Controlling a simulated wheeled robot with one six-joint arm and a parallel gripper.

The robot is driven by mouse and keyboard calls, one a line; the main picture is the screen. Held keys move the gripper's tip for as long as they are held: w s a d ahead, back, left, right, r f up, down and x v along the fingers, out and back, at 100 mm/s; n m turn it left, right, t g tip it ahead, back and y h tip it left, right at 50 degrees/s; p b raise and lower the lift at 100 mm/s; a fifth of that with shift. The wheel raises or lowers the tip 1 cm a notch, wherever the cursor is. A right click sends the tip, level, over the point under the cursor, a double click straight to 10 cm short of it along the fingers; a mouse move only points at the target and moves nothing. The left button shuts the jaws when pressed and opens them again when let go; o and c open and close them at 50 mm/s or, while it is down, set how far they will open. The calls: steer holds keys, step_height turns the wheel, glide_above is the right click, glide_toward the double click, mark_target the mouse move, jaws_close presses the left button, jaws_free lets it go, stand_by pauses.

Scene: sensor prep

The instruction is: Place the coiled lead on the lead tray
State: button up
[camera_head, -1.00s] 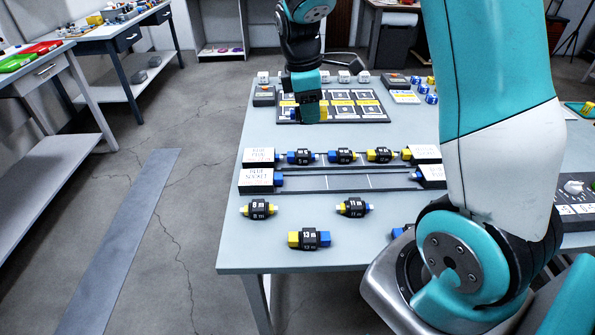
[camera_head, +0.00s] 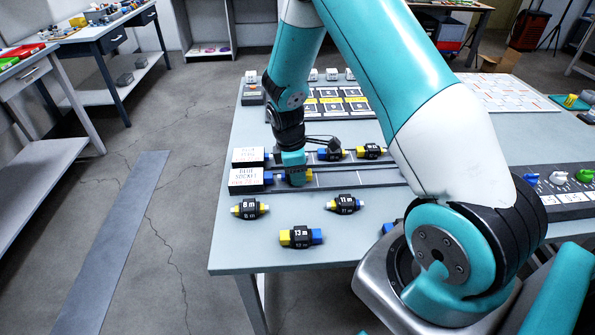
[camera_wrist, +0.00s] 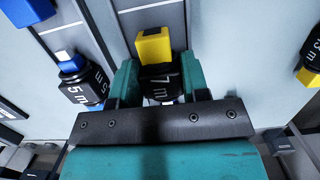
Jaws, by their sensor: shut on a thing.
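My gripper (camera_head: 294,168) is shut on a lead with a black coiled middle (camera_wrist: 159,80) and a yellow plug (camera_wrist: 153,46). A pale end of it shows near the jaw base in the wrist view. The held lead is over the left end of the nearer, otherwise empty channel of a grey two-channel tray (camera_head: 345,178), which appears to be the lead tray. It is beside the blue plug of a white labelled end block (camera_head: 246,179). I cannot tell whether it touches the tray or that plug.
The farther channel holds leads, including a blue-ended 5 m one (camera_wrist: 83,84) close beside my gripper and a yellow-ended one (camera_head: 371,151). In front lie loose leads: 8 m (camera_head: 250,209), 11 m (camera_head: 346,204) and 13 m (camera_head: 301,237). A control panel (camera_head: 560,190) stands at right.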

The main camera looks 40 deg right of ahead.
steer(key=shift+f, duration=0.2)
steer(key=o, duration=1)
steer(key=shift+c, duration=0.2)
